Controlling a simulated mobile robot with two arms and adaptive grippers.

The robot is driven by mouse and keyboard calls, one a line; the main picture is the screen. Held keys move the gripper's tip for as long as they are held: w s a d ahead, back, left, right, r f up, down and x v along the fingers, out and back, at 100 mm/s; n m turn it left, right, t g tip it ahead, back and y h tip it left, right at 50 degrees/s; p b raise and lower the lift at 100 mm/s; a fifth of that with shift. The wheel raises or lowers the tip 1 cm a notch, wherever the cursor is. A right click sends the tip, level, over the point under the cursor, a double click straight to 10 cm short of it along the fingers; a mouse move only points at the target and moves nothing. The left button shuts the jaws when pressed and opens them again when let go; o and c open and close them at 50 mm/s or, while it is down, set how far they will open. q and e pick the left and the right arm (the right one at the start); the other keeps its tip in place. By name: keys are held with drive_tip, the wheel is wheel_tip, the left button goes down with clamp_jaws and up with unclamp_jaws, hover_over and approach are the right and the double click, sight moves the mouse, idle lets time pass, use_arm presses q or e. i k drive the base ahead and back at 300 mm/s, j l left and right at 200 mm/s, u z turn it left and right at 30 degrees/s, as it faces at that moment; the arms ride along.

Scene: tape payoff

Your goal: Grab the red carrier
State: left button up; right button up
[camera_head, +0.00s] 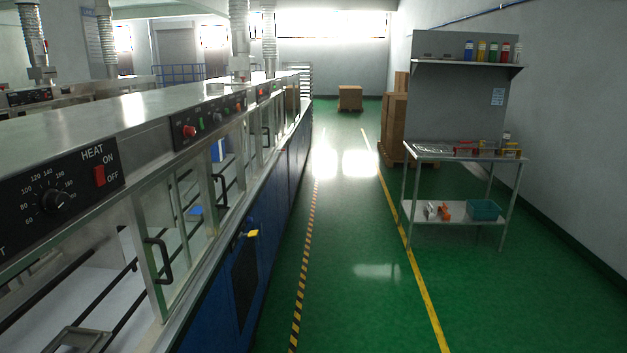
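A small red object (466,151), which may be the red carrier, sits on the top of a metal table (425,152) at the right, some distance ahead. It is too small to make out its exact shape. Yellowish items (510,152) sit to its right on the same tabletop. Neither of my grippers shows in the head view.
A long machine (120,110) with glass doors runs along the left. The table's lower shelf holds a teal bin (484,209) and orange items (445,209). Cardboard boxes (394,125) stand behind the table. The green floor aisle (355,250) is clear.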

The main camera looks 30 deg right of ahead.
sight(455, 149)
drive_tip(key=z, duration=1.95)
drive_tip(key=i+u, duration=0.1)
drive_tip(key=i, duration=4.3)
